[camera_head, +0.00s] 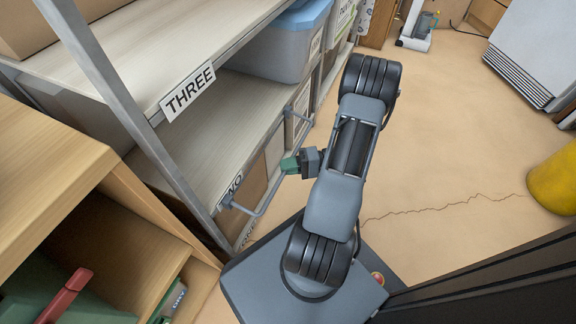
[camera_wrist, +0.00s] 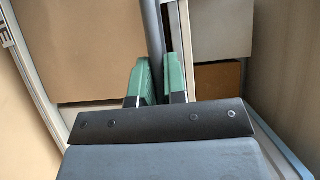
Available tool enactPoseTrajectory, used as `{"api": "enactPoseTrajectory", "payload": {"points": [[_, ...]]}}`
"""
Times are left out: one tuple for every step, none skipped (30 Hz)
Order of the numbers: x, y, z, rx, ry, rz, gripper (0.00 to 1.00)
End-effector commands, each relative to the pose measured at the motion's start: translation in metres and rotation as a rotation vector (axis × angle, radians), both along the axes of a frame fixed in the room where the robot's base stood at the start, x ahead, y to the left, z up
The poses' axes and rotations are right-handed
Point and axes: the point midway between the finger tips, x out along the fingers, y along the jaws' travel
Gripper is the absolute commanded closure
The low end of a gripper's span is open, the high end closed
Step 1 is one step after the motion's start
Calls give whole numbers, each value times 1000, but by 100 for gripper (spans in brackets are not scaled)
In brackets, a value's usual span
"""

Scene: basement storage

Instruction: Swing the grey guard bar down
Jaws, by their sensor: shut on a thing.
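The grey guard bar (camera_head: 270,195) runs along the front of the lower shelf, with a bent end arm at each side. It stands out from the shelf front. My gripper (camera_head: 289,165) has green fingertips and is shut on the bar near the middle of its length. In the wrist view the bar (camera_wrist: 153,32) runs down between the two green fingers (camera_wrist: 157,88). The stretch inside the grip is hidden by the fingers and gripper body.
A wooden cabinet (camera_head: 55,165) stands at left. A yellow drum (camera_head: 556,182) stands at right. The cracked floor (camera_head: 450,120) between is clear.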

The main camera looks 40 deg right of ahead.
Motion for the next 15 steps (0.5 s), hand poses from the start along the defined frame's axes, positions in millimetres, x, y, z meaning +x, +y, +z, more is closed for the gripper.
{"api": "enactPoseTrajectory", "payload": {"points": [[0, 0, -1, -1, 3, -1, 100], [0, 0, -1, -2, 3, 0, 100], [0, 0, -1, -2, 3, -1, 100], [0, 0, -1, -2, 3, -1, 87], [0, 0, -1, -2, 3, 0, 84], [0, 0, -1, -1, 3, 0, 80], [0, 0, -1, -1, 2, 0, 77], [0, 0, -1, -1, 2, 0, 74], [0, 0, -1, -1, 2, 0, 70], [0, 0, -1, -1, 2, 0, 68], [0, 0, -1, -1, 2, 0, 65], [0, 0, -1, -1, 2, -1, 62], [0, 0, -1, 0, 1, -1, 62], [0, 0, -1, 0, 1, -1, 62], [0, 0, -1, 0, 1, -1, 62]]}}
